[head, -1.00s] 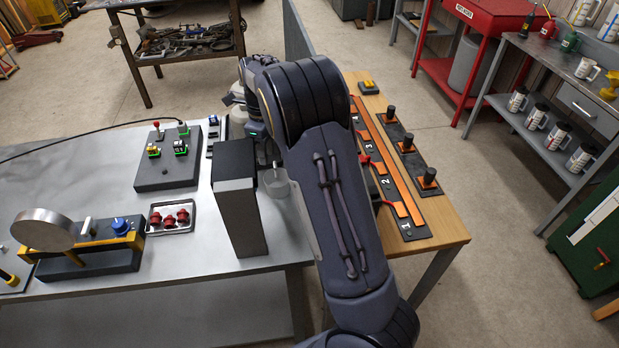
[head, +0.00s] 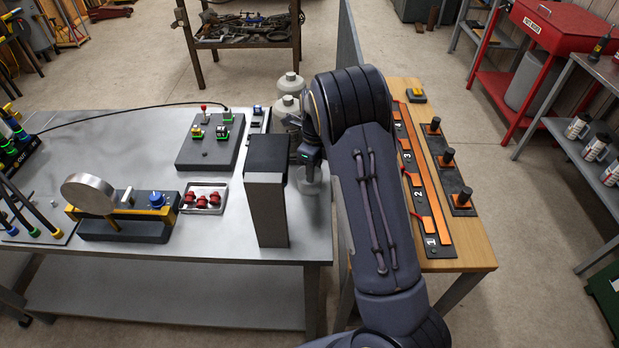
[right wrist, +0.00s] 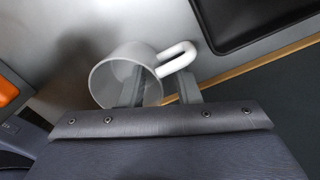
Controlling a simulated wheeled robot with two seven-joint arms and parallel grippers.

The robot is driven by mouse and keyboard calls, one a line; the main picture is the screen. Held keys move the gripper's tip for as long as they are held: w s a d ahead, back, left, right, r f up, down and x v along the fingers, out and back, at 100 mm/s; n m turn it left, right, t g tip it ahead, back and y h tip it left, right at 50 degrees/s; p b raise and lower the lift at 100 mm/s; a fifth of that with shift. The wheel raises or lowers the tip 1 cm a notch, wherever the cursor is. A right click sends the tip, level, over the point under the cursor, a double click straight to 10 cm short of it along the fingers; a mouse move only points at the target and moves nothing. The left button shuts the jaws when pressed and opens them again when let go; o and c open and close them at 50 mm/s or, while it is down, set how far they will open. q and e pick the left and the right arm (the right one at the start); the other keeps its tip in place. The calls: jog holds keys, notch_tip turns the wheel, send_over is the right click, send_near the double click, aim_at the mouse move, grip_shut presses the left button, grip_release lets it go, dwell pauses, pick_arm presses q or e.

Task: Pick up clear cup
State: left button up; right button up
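The clear cup (head: 310,182) stands at the right end of the grey table, right of a tall dark box, and is partly hidden by my gripper. In the right wrist view the cup (right wrist: 112,78) looks pale and see-through, with its mouth towards the camera and its handle at upper right. My right gripper (head: 309,160) is just above it. In the right wrist view its two fingers (right wrist: 162,88) are apart: one overlaps the cup's mouth, the other lies outside below the handle. I cannot tell whether they touch the cup. My left gripper is not in view.
The tall dark box (head: 267,205) stands close left of the cup. Pale rounded containers (head: 288,92) are behind my gripper. A small tray of red parts (head: 204,198) lies further left. A wooden table (head: 470,247) with numbered orange strips stands at right.

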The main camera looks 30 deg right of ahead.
grip_shut()
jog(key=shift+r, duration=0.15)
